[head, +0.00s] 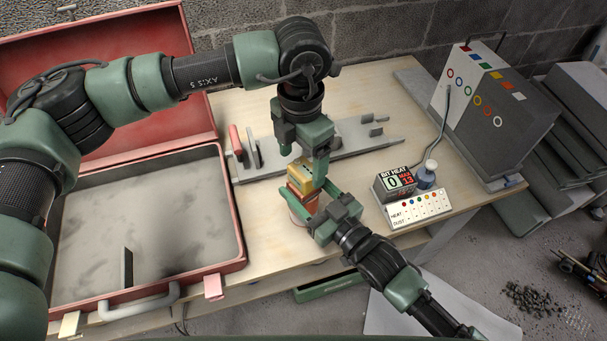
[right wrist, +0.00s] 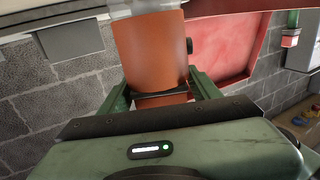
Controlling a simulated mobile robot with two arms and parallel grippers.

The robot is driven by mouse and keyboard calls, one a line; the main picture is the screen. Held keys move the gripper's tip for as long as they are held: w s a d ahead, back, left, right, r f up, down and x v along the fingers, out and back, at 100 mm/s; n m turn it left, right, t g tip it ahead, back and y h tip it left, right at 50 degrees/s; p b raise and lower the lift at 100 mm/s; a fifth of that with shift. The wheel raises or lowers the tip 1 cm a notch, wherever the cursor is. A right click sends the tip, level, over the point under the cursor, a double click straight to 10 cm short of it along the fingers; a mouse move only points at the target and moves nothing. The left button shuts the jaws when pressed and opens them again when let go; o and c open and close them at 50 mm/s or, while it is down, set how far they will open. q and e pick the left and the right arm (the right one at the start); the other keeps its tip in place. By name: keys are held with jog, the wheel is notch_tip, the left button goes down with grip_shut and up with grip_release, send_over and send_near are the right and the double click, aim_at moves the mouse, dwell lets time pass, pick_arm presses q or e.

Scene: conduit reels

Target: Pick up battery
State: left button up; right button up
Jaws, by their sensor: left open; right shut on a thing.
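A yellow block (head: 304,172) with small dark marks on top sits at the upper end of an orange body (head: 303,187); I take the block for the battery, but its edges are partly hidden. My right gripper (head: 306,196) is shut on the orange body, with one finger on each side. In the right wrist view the orange body (right wrist: 150,52) stands between the fingers, with a dark band low on it and a pale part above. My left gripper (head: 304,155) points down, open, just above and beside the yellow block; whether it touches is unclear.
An open red case (head: 232,220) lies at left. A grey metal rail fixture (head: 350,142) is behind the grippers. The table front is partly clear.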

aim_at(304, 168)
pick_arm(q)
jog(key=f, duration=0.4)
jog(key=shift+w+d+f, duration=0.15)
jog(key=shift+d+f, duration=0.05)
jog(key=c, duration=1.4)
jog(key=shift+r, duration=0.15)
notch_tip(304, 168, up, 11)
jog(key=shift+f, duration=0.2)
